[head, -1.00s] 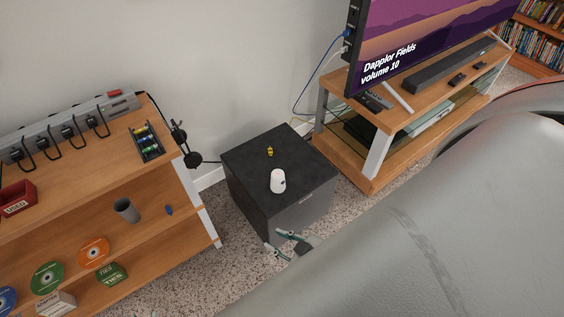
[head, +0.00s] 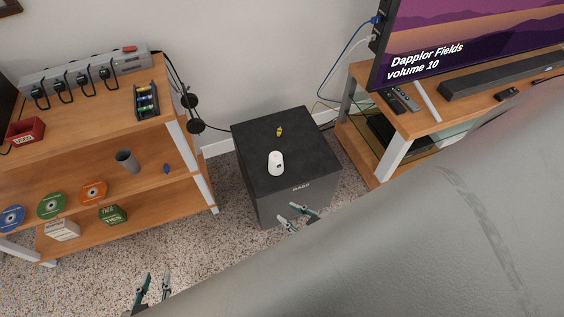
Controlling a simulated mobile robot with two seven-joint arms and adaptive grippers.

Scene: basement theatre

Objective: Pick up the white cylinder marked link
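A white cylinder (head: 276,163) with a rounded top stands upright on the dark cube-shaped box (head: 255,147), near its middle. A small dark mark shows on its side, too small to read. My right gripper (head: 287,214) is open and empty in front of the box's front face, lower in the picture than the cylinder and apart from it. My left gripper (head: 155,276) is open and empty over the carpet at the bottom left, far from the cylinder.
A small yellow and black item (head: 279,131) stands behind the cylinder on the box. A wooden shelf unit (head: 110,122) is at left, a TV stand (head: 424,118) at right. A large grey sofa-like surface (head: 400,250) fills the lower right. Speckled carpet (head: 225,240) lies clear between.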

